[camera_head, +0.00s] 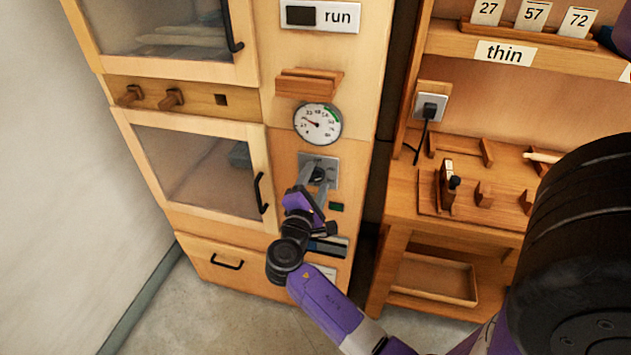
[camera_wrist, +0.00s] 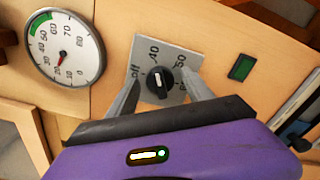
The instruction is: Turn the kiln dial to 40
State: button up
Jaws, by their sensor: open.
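The kiln dial is a black round knob (camera_wrist: 158,83) on a grey plate (camera_wrist: 178,60) marked off, 40 and a further number. The knob's white line points roughly toward the 40 side, though its exact setting is hard to read. In the head view the plate (camera_head: 328,161) sits below the round gauge, with the knob partly hidden by my gripper (camera_head: 318,172). In the wrist view my gripper (camera_wrist: 160,78) is open, its two grey fingers on either side of the knob with visible gaps. Whether a finger touches the knob cannot be told.
A round gauge (camera_head: 317,124) with a green band is above the plate; its needle reads near 20 in the wrist view (camera_wrist: 64,52). A cabinet door handle (camera_head: 261,194) is to the left, and a workbench (camera_head: 460,225) to the right.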

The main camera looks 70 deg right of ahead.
jog(key=shift+a, duration=0.15)
jog(key=a+b, duration=0.1)
jog(key=a, duration=0.6)
jog(key=shift+s+a, duration=0.25)
jog(key=shift+s, duration=0.05)
